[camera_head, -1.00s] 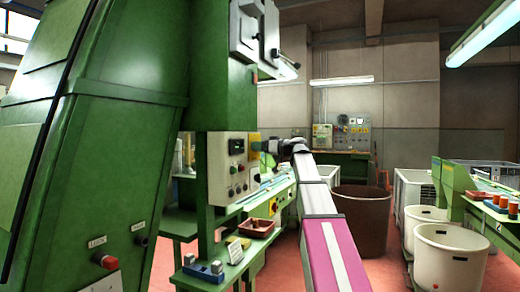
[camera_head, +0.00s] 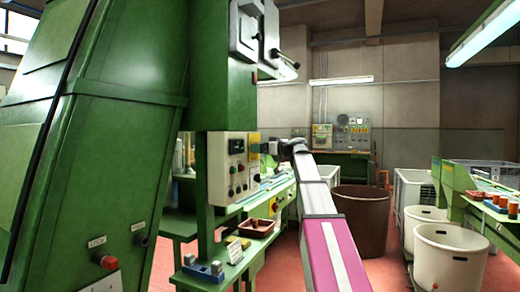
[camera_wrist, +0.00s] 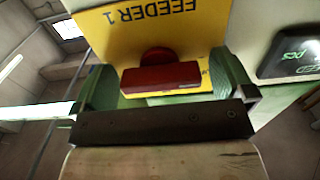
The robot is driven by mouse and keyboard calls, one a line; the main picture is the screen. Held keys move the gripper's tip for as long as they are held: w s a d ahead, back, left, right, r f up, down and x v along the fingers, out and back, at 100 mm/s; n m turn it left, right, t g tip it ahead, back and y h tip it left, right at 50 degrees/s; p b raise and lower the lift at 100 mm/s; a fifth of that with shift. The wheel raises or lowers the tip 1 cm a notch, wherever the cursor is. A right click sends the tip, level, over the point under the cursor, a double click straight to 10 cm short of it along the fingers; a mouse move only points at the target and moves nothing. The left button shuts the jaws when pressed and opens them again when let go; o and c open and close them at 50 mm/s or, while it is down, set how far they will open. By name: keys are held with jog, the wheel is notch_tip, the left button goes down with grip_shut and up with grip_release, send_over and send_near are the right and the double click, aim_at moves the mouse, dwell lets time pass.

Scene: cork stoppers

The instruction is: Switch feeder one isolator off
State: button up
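In the wrist view, the feeder one isolator is a red rotary handle (camera_wrist: 160,77) on a yellow plate (camera_wrist: 115,35) whose "FEEDER 1" lettering reads upside down. The handle's bar lies roughly crosswise in that picture. My gripper (camera_wrist: 163,84) is open, with one green-padded finger on each side of the handle. Gaps show between the bar's ends and the fingers. In the head view, my gripper (camera_head: 268,147) is at the right side of the green machine's control panel (camera_head: 234,167). The isolator cannot be made out there.
A dark device with green lettering (camera_wrist: 292,55) is close to the right finger in the wrist view. A brown bin (camera_head: 360,220) and white tubs (camera_head: 450,262) stand to the right.

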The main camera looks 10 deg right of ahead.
jog(key=v, duration=1)
jog(key=shift+s+d, duration=0.25)
jog(key=shift+d, duration=0.1)
